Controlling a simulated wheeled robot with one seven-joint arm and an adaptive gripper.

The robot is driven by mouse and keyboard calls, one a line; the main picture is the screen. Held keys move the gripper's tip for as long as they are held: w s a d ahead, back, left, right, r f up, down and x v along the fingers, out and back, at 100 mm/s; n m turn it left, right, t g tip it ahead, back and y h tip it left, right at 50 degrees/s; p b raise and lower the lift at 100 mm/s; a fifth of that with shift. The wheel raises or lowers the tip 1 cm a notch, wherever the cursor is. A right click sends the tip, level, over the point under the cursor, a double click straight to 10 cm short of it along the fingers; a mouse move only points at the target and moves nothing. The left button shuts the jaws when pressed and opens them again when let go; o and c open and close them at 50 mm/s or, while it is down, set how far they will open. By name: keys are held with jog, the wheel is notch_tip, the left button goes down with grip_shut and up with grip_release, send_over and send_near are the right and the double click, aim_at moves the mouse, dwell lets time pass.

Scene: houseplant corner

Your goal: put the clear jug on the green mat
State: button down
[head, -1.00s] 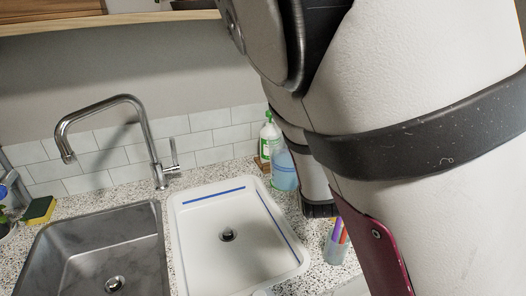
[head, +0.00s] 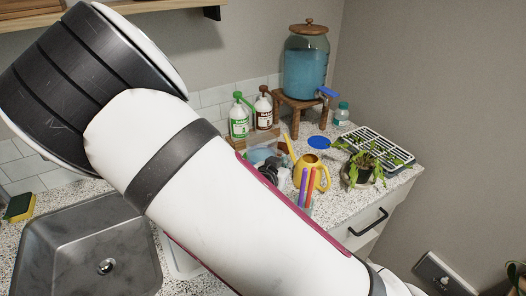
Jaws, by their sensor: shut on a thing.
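The clear jug (head: 260,153), bluish and see-through, is partly visible on the counter side in front of the green and brown bottles. Most of its lower part is hidden by my arm. My gripper (head: 270,169), dark and mostly hidden behind my white arm, is at the jug and appears shut on it. The jaws' exact contact and whether the jug touches the counter cannot be made out. No green mat shows in this view.
Behind are the green-labelled bottle (head: 239,123), brown bottle (head: 263,112) and dispenser (head: 306,72). A potted plant (head: 362,169) and seed tray (head: 378,146) stand right. The metal sink (head: 85,245) is left.

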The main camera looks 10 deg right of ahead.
jog(key=shift+w+d+f, duration=0.1)
jog(key=shift+w+f, duration=0.7)
jog(key=shift+w, duration=1.65)
jog(key=shift+w+d+f, duration=0.1)
jog(key=shift+w+f, duration=0.7)
jog(key=shift+w, duration=1.65)
jog(key=shift+w+d+f, duration=0.1)
jog(key=shift+w+f, duration=0.7)
jog(key=shift+w, duration=1.65)
jog(key=shift+f, duration=0.15)
jog(key=c, duration=1.8)
grip_release()
jog(key=shift+o, duration=0.5)
jog(key=shift+a, duration=0.1)
